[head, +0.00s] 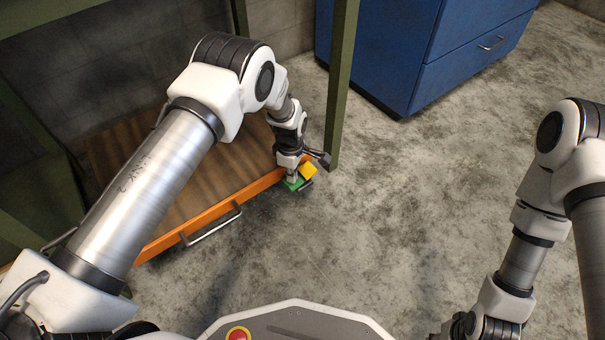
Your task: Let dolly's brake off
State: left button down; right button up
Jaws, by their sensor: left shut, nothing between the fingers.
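The dolly has a brown wooden deck and an orange front edge (215,211). It sits low on the floor at the left, partly hidden by my left arm. At its right front corner are a small green piece (294,184) and a yellow piece (309,171), which look like the brake's pedals. My left gripper (292,178) points down at this corner, shut and empty, with its tip at or just above the green piece. I cannot tell whether it touches.
A green post (340,85) stands just behind the dolly's corner. A metal handle (212,224) sticks out from the orange edge. A blue cabinet (400,50) stands at the back. The concrete floor (410,200) between my arms is clear.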

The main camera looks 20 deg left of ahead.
pick_arm(q)
notch_tip(320, 180, up, 7)
jog(key=p, duration=0.5)
jog(key=shift+p, duration=0.3)
